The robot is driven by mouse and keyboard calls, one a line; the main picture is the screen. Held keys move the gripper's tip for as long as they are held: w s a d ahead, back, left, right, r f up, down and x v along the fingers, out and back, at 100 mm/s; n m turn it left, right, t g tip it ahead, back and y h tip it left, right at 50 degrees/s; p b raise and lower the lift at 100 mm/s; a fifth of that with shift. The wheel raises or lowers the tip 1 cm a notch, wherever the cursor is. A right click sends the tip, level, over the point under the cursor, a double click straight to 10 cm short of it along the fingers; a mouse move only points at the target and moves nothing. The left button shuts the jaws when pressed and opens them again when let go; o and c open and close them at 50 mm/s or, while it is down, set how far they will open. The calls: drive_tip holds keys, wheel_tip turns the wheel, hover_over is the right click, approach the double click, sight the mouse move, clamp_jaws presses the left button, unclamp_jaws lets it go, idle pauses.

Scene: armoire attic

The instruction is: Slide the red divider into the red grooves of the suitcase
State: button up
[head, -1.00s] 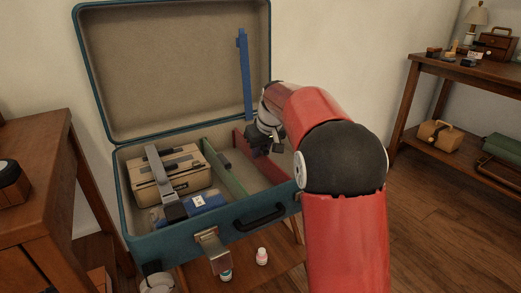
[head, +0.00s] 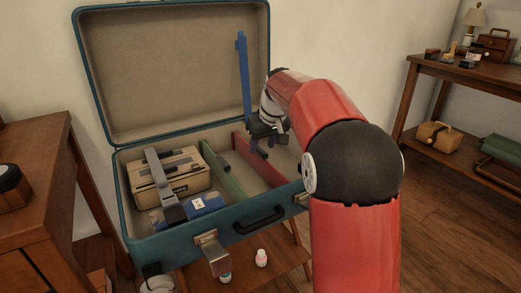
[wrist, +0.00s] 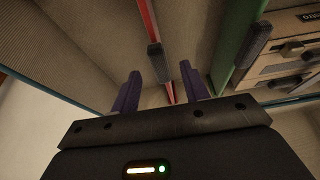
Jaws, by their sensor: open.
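The red divider (head: 266,167) stands on edge in the right part of the open teal suitcase (head: 170,243), running from back to front. In the wrist view it is a thin red edge (wrist: 147,18) with a dark grip tab (wrist: 155,49). My gripper (head: 259,149) hangs above the divider's back part. Its two purple fingers (wrist: 160,88) are open and apart, with the divider's line passing between them and nothing clasped. The arm hides part of the suitcase's right side. The red grooves are not clear, so I cannot tell how fully the divider is seated.
A green divider (head: 222,170) stands left of the red one. A tan case (head: 168,175), a grey strap and a blue item (head: 203,205) fill the left part. A tall blue strip (head: 244,80) is against the lid. Small bottles (head: 261,258) stand below in front.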

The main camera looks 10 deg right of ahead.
drive_tip(key=shift+v, duration=1.45)
drive_tip(key=s+r+m+p, duration=0.1)
drive_tip(key=s+r+p, duration=0.3)
drive_tip(key=s, duration=0.6)
drive_tip(key=s+f+m+t+h+p, duration=0.1)
drive_tip(key=s+f+m+p, duration=0.1)
drive_tip(key=s, duration=2.3)
drive_tip(key=shift+a+f+m+p, duration=0.3)
drive_tip(key=shift+a+f+p, duration=0.1)
drive_tip(key=shift+p, duration=0.3)
